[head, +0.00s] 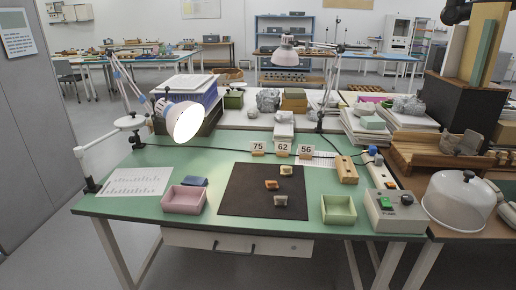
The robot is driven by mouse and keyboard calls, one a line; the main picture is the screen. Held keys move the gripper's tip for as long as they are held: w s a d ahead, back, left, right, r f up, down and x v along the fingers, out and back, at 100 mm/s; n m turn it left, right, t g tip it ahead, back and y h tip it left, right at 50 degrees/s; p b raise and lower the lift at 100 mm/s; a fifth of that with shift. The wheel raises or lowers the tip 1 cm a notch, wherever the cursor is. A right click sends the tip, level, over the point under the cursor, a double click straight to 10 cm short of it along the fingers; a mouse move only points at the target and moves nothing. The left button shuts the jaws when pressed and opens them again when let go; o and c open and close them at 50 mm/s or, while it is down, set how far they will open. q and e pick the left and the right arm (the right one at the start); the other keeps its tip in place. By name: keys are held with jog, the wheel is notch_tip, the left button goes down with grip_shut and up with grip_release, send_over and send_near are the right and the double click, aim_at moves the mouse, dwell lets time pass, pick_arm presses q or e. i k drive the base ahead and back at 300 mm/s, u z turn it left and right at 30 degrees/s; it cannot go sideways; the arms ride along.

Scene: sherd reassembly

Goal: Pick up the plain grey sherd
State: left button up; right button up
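A plain grey sherd (280,200) lies on the dark mat (243,201), near its front edge. An orange-brown sherd (271,184) lies just behind it and a little to the left. A pale yellowish sherd (286,170) lies further back on the mat. The three sherds are apart from each other. Neither of my grippers shows in the head view.
A pink tray (184,208) stands left of the mat, a pale green tray (338,217) right. A lit lamp (186,121) overhangs the left side. Numbered cards, a wooden block (346,170) and a control box (394,212) stand around. The mat's front is clear.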

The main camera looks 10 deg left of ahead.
aim_at(280, 201)
jog(key=u, duration=0.95)
jog(key=i, duration=0.55)
jog(key=z, duration=1.95)
